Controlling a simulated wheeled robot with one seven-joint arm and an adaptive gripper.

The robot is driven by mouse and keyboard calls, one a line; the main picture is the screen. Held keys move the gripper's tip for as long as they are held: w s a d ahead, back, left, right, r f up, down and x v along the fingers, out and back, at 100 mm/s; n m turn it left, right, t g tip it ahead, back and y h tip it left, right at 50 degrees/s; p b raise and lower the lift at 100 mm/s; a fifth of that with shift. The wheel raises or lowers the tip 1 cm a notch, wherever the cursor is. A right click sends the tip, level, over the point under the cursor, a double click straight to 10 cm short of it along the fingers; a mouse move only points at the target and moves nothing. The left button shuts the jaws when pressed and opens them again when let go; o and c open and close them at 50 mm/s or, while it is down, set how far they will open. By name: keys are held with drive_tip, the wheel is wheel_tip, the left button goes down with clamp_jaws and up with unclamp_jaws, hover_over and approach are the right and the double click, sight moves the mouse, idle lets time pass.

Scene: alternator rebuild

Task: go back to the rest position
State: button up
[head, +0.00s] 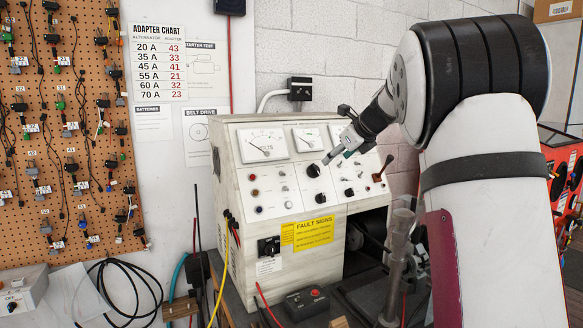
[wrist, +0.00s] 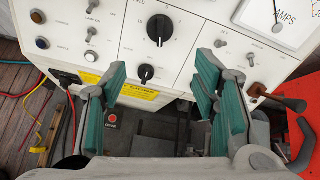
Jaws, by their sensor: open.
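My gripper (wrist: 158,105) is open and empty in the wrist view, its green-padded fingers spread wide in front of the test bench panel. In the head view my gripper (head: 333,158) is small and close to the upper part of the panel of the cream test bench (head: 240,200). A large black knob (wrist: 160,28) and a smaller black knob (wrist: 146,73) lie between and beyond the fingers in the wrist view. I cannot tell whether a fingertip touches the panel.
A pegboard (head: 60,150) with hanging adapters is at the left. A small black box with a red button (head: 306,303) sits below. Yellow and red cables (head: 222,270) hang at the bench's left.

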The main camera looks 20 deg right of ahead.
drive_tip(key=s+a+f+n+g+y, duration=0.2)
drive_tip(key=s+a+n+g, duration=0.1)
drive_tip(key=s+a+n, duration=1.5)
drive_tip(key=s+a+f+n, duration=0.3)
drive_tip(key=s+n, duration=0.1)
drive_tip(key=s, duration=0.3)
drive_tip(key=s+a+f+n+g+h, duration=0.1)
drive_tip(key=s+a+f+n, duration=0.2)
drive_tip(key=s, duration=0.5)
drive_tip(key=s+a+f+n+g, duration=0.1)
drive_tip(key=s+a+f+n, duration=0.2)
drive_tip(key=s+n, duration=0.4)
drive_tip(key=shift+s+a+f+h, duration=0.3)
drive_tip(key=shift+f+h, duration=0.1)
drive_tip(key=shift+f, duration=0.5)
